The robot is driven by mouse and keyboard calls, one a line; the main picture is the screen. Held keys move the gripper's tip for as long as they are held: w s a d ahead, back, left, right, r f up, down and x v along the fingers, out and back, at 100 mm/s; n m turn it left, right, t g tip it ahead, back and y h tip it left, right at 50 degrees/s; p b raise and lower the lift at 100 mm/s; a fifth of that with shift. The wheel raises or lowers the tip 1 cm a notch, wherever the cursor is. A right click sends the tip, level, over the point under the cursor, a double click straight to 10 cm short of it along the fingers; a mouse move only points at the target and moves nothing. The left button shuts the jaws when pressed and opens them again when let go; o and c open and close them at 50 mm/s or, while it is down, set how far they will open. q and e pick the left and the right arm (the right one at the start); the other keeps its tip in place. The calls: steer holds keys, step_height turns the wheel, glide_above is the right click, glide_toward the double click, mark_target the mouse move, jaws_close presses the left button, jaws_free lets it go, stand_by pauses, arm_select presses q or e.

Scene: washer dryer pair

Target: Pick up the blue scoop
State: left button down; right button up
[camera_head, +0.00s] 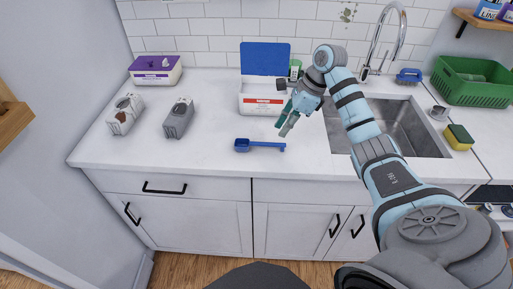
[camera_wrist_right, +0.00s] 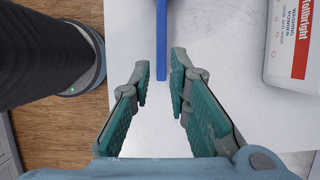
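The blue scoop (camera_head: 243,145) lies on the white countertop near its front edge, bowl to the left and handle pointing right. My right gripper (camera_head: 286,124) is above the counter, close to the handle end, its fingers angled down. In the right wrist view, the blue handle (camera_wrist_right: 161,42) runs down from the top edge to between the spread fingertips of the right gripper (camera_wrist_right: 162,76). The gripper is open, with gaps on both sides of the handle. The scoop's bowl is outside the wrist view. My left gripper is not in view.
A white washing powder box (camera_head: 258,104) with a raised blue lid (camera_head: 265,58) stands behind the scoop. The sink (camera_head: 400,125) and green basket (camera_head: 470,85) are right.

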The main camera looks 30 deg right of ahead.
steer(key=x, duration=0.7)
steer(key=shift+w+a+f+p, duration=0.25)
steer(key=shift+w+a+p, duration=0.05)
steer(key=c, duration=0.4)
steer(key=shift+r, duration=0.15)
step_height(320, 180, up, 11)
step_height(320, 180, up, 9)
steer(key=p, duration=0.9)
glide_above(271, 143)
steer(key=shift+s+d, duration=0.15)
